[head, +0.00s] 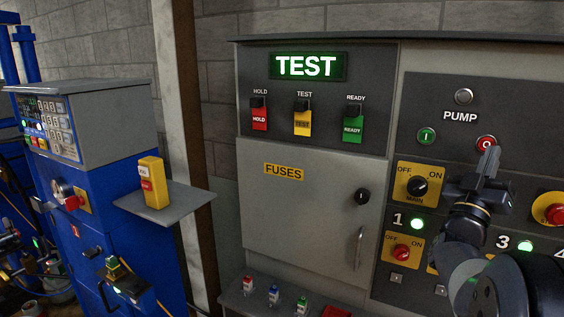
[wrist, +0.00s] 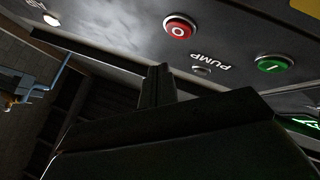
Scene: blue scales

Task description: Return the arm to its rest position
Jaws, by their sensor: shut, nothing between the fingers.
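My gripper (head: 489,160) is shut and empty in the head view, its fingers pointing up in front of the pump panel. Its fingertips overlap the lower part of the red O button (head: 486,143); I cannot tell whether they touch it. In the wrist view the dark shut fingers (wrist: 157,84) point up toward the panel, with the red O button (wrist: 180,27) beyond them. My arm reaches in from the lower right of the head view and hides part of the panel.
The green I button (head: 427,136) is left of the red one. The MAIN switch (head: 418,187) and a red emergency button (head: 555,214) flank my gripper. The closed fuses door (head: 300,205) is to the left, below a lit TEST display (head: 306,66). A yellow handset (head: 152,182) stands on a shelf.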

